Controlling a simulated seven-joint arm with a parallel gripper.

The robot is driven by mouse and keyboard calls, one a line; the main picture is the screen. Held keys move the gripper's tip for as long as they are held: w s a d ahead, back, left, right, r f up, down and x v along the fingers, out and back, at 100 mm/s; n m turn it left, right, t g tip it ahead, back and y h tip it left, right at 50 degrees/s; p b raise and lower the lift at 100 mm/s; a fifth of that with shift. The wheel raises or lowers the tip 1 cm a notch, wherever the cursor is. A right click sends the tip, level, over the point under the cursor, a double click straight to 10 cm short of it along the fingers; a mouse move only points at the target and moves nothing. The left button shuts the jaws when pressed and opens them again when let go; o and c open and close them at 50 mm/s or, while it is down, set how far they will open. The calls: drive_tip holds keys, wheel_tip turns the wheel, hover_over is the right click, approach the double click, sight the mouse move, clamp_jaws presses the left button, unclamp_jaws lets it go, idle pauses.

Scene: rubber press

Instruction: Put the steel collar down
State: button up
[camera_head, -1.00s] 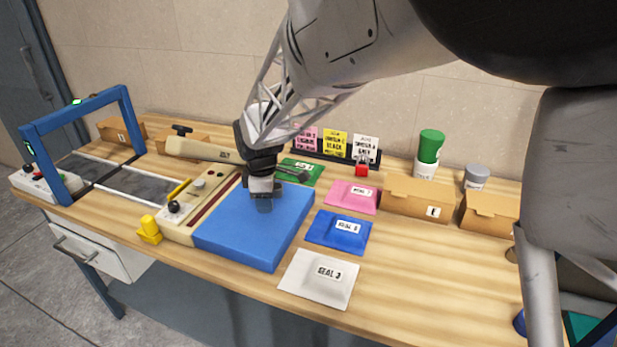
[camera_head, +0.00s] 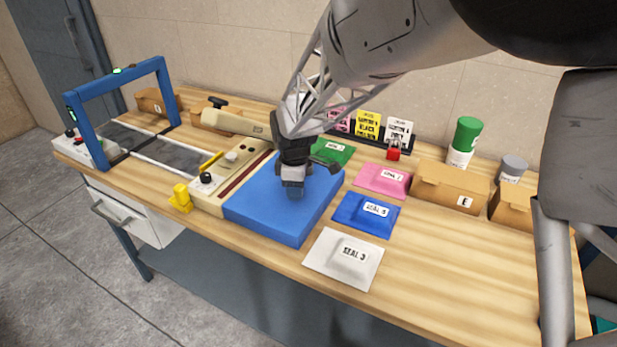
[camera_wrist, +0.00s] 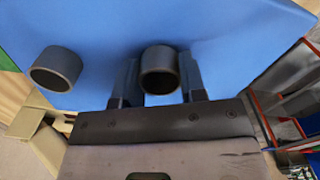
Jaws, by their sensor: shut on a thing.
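A dark grey hollow steel collar (camera_wrist: 159,72) sits between the two fingers of my gripper (camera_wrist: 160,88) in the wrist view, with its open end facing the camera. The fingers are shut on it. In the head view my gripper (camera_head: 293,190) points down over the blue block (camera_head: 275,212), low at its surface. I cannot tell whether the held collar touches the block. A second, similar collar (camera_wrist: 56,68) stands apart on the blue surface to the left in the wrist view. I cannot make it out in the head view.
A cream sealing device (camera_head: 208,194) adjoins the block's left side. Pink (camera_head: 383,181), blue (camera_head: 366,216) and white (camera_head: 343,260) seal packets lie to its right. Cardboard boxes (camera_head: 450,187) stand further right. The bench's front right (camera_head: 440,270) is clear.

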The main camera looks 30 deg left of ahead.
drive_tip(key=shift+f, duration=0.1)
drive_tip(key=o, duration=0.9)
drive_tip(key=shift+o, duration=0.2)
wheel_tip(320, 180, up, 12)
idle(0.8)
